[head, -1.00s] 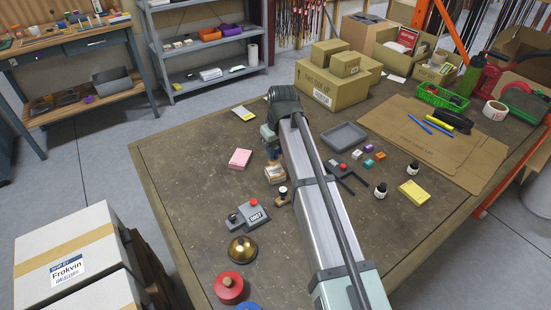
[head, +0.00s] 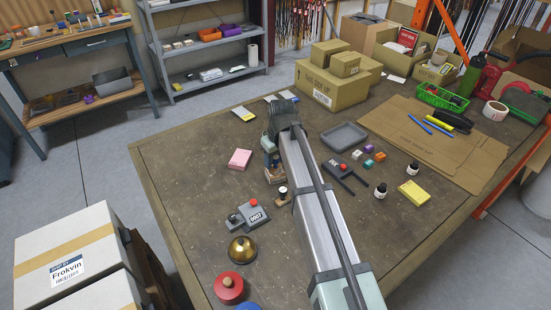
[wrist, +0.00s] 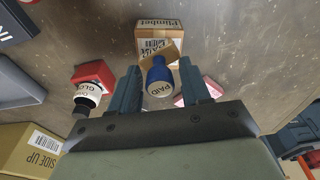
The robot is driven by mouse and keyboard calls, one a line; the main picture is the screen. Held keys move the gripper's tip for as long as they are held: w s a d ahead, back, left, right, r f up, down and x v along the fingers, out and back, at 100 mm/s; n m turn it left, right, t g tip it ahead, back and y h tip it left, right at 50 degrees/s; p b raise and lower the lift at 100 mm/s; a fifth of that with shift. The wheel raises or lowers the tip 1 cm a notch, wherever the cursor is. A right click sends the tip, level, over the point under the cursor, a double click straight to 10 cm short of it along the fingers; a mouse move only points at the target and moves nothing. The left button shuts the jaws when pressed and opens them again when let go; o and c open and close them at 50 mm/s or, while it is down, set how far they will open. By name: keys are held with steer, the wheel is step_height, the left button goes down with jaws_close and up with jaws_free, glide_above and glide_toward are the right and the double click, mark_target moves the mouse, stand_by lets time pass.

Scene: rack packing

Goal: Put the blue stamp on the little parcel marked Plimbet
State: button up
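Whether the base touches the parcel I cannot tell. In the head view my gripper (head: 269,146) is low over the table, with the parcel (head: 275,178) just below it and partly covered.
A pink pad (head: 240,158) lies left of the parcel. A grey tray (head: 344,136) and stacked cartons (head: 331,89) stand farther back.

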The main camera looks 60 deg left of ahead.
steer(key=shift+o, duration=0.6)
steer(key=shift+r, duration=0.1)
step_height(320, 180, up, 12)
steer(key=d, duration=0.2)
